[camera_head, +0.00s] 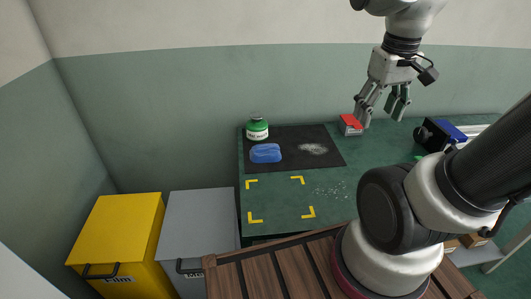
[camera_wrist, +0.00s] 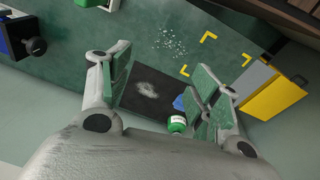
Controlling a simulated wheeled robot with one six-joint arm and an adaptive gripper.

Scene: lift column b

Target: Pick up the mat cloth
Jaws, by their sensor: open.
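A blue, rounded, folded cloth (camera_head: 265,153) lies on a flat black mat (camera_head: 290,137) at the left of the green table. In the wrist view the cloth (camera_wrist: 179,103) is partly hidden behind the right finger. The mat (camera_wrist: 140,106) shows between the fingers there. A pale powdery smear (camera_head: 313,148) lies on the mat to the right of the cloth. My gripper (camera_head: 381,115) is open and empty. It hangs above the back of the table, to the right of the mat and well apart from the cloth.
A green-and-white bottle (camera_head: 257,129) stands on the mat behind the cloth. A red-topped box (camera_head: 350,125) stands near my gripper. Yellow corner marks (camera_head: 308,212) and pale crumbs (camera_head: 330,190) lie in front. Yellow (camera_head: 117,235) and grey (camera_head: 202,222) bins stand left of the table.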

